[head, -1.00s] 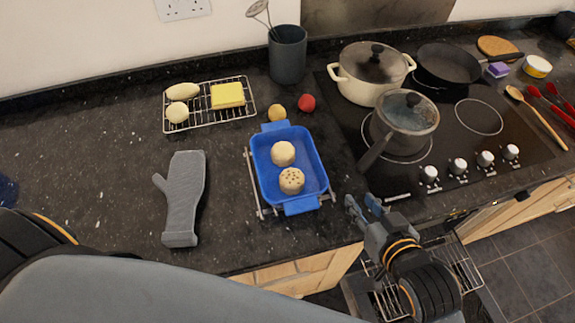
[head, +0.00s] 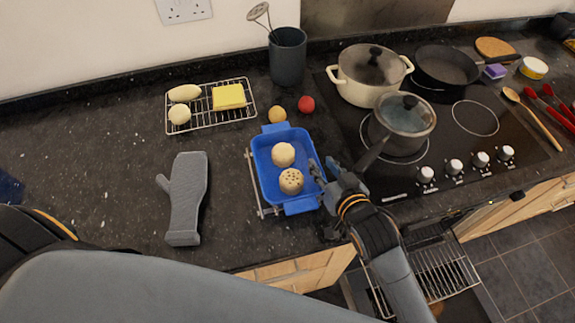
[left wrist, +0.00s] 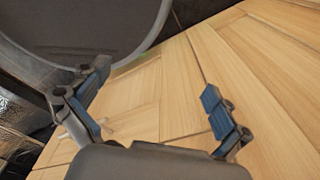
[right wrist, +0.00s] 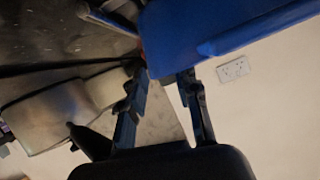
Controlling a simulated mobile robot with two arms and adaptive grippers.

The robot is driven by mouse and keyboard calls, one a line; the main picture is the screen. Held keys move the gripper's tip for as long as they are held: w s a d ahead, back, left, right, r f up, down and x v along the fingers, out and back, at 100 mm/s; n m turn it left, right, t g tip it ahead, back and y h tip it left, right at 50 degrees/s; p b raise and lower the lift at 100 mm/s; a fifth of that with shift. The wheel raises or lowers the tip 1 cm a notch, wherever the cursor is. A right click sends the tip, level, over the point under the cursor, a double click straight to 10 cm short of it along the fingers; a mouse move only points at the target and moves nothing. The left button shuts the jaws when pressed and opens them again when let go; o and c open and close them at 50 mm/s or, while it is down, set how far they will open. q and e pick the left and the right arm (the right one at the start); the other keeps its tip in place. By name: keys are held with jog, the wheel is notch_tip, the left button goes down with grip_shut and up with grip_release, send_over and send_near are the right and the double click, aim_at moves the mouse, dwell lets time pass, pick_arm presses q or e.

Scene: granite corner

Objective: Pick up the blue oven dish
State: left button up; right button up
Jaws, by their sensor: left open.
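The blue oven dish (head: 277,137) stands on a wire rack (head: 266,211) near the counter's front edge. It holds a plain bun (head: 283,154) and a speckled bun (head: 291,181). My right gripper (head: 323,167) is at the dish's right rim, with one finger over the inside edge and the other outside. In the right wrist view the fingers (right wrist: 162,85) are apart, with the blue dish (right wrist: 225,25) just past their tips; contact is unclear. My left gripper (left wrist: 155,85) is open and empty in front of wooden cabinet doors (left wrist: 150,95).
A grey oven mitt (head: 187,195) lies left of the dish. A rack with food (head: 207,118), a yellow-orange ball (head: 277,114) and a red one (head: 306,104) are behind. A saucepan (head: 400,127) stands right on the hob, its handle pointing towards my right gripper.

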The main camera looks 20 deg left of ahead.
aim_at(317, 158)
jog(key=x, duration=0.3)
jog(key=shift+a, duration=0.15)
grip_shut()
jog(key=shift+r, duration=0.15)
